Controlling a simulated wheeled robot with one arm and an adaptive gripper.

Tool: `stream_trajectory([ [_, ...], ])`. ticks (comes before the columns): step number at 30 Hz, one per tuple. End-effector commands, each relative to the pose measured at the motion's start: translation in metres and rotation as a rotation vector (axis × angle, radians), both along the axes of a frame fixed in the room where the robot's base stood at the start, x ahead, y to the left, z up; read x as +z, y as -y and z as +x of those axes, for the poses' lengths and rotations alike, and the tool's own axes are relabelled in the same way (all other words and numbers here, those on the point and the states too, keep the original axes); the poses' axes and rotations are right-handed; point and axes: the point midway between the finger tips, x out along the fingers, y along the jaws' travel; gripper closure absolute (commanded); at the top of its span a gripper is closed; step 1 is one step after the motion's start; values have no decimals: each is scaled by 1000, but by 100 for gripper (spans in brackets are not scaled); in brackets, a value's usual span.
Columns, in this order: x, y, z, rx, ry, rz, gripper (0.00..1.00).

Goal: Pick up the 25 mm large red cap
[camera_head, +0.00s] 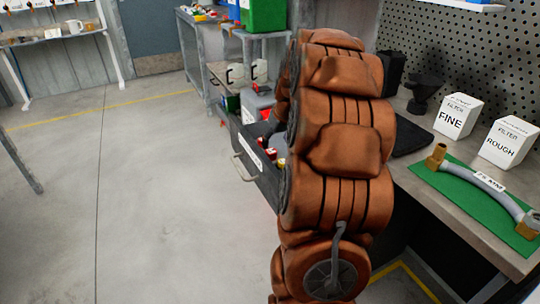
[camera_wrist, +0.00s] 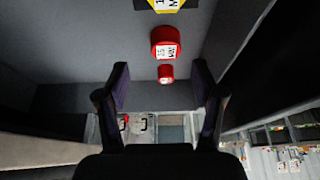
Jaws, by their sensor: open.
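The large red cap (camera_wrist: 164,35) is a round red piece with a white label on its face, in the wrist view. A smaller red cap (camera_wrist: 166,74) lies just below it in that picture. Both are inside a grey open drawer (camera_wrist: 75,65). My gripper (camera_wrist: 160,67) is open and empty, its two dark fingers spread to either side of the small cap; the large cap is farther up in the picture. In the head view my arm hides the gripper, and only bits of red show in the drawer (camera_head: 260,172).
A yellow labelled piece (camera_wrist: 170,4) sits at the wrist view's top edge. In the head view, the workbench (camera_head: 465,220) on the right holds FINE (camera_head: 457,116) and ROUGH (camera_head: 508,143) filter boxes and a hose (camera_head: 475,182) on a green mat. Open floor lies left.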

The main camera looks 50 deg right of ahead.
Motion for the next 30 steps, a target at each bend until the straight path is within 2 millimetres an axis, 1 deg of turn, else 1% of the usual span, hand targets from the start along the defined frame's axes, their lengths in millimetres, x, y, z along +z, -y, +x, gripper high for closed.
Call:
stream_trajectory([
  [5, -15, -3, 6, 2, -1, 0, 32],
  [12, -45, -3, 19, 2, -2, 2, 32],
  [15, -48, -3, 21, 2, -1, 0, 32],
  [21, -48, -3, 21, 2, 1, -1, 33],
  [30, -48, -2, 21, 3, 1, -1, 65],
])
